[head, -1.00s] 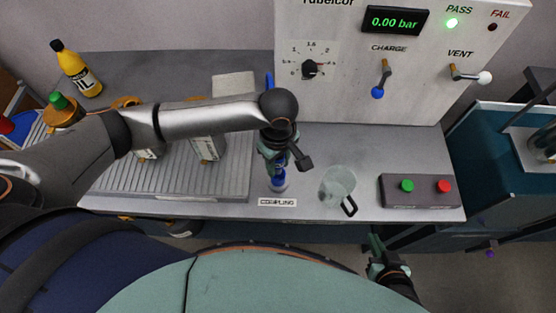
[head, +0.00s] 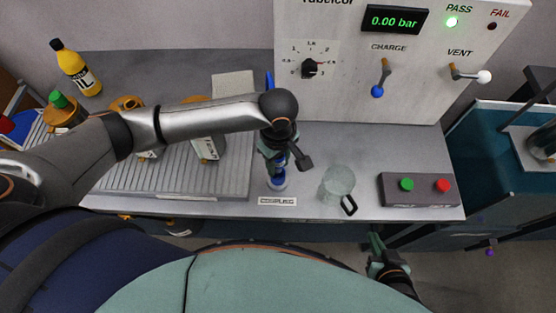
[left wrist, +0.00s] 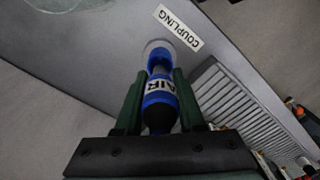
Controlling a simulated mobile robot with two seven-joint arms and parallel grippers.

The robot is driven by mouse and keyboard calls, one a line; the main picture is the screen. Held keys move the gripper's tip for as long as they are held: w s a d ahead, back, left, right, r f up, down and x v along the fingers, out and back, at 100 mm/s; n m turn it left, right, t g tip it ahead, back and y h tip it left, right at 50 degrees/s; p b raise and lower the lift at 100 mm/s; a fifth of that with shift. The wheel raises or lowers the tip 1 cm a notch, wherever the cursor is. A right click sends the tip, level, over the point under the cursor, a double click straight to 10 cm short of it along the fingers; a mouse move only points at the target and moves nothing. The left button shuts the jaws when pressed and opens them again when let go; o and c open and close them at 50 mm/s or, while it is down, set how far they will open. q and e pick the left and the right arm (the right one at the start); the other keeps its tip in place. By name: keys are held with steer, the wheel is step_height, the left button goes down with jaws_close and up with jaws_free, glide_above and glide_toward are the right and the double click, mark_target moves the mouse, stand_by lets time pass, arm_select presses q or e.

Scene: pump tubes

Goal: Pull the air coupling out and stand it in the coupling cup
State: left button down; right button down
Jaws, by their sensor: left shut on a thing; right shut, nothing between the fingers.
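The air coupling (left wrist: 158,104) is blue with a white band reading AIR, in the left wrist view. My left gripper (left wrist: 157,82) is shut on it, with one finger on each side. The coupling's far end is at the small coupling cup (left wrist: 152,46) beside the COUPLING label; I cannot tell whether it rests on the bottom. In the head view my left gripper (head: 273,160) is above the cup (head: 277,185), and blue shows in the cup. My right gripper (head: 376,246) is shut and empty, below the bench's front edge.
A clear jug (head: 338,183) stands right of the cup, near my left gripper. A button box (head: 420,190) with green and red buttons is further right. The ribbed tray (head: 180,183) lies left. The panel (head: 425,75) with dial and levers stands behind, reading 0.00 bar.

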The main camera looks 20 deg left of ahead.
arm_select(q)
steer(key=shift+f, duration=1.1)
steer(key=shift+c, duration=2.2)
jaws_free()
steer(key=shift+r, duration=0.1)
step_height(320, 180, up, 12)
steer(key=shift+r, duration=0.25)
